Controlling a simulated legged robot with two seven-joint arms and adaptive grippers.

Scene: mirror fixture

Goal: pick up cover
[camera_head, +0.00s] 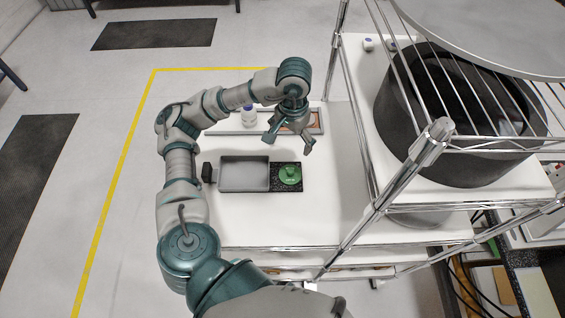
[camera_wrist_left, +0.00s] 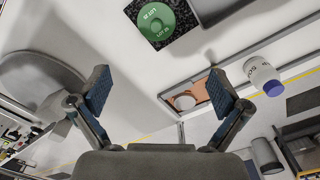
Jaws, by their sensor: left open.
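A green round piece with a raised middle, which looks like the cover (camera_head: 289,174), lies on a black speckled square pad (camera_head: 277,187). In the left wrist view the green piece (camera_wrist_left: 161,24) shows as a disc with pale lettering near the top edge. My left gripper (camera_head: 289,144) is open and empty, with its fingers pointing down, above and behind the green piece in the head view. In the left wrist view its two fingertips (camera_wrist_left: 160,88) are wide apart with nothing between them. My right gripper is in neither view.
A grey shallow tray (camera_head: 244,160) adjoins the pad's left side. Behind is a long tray (camera_head: 222,128) with a brown panel and a white bottle (camera_head: 249,114). A wire rack's metal post (camera_head: 398,183) and a dark pot (camera_head: 395,115) stand to the right. The white surface in front is clear.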

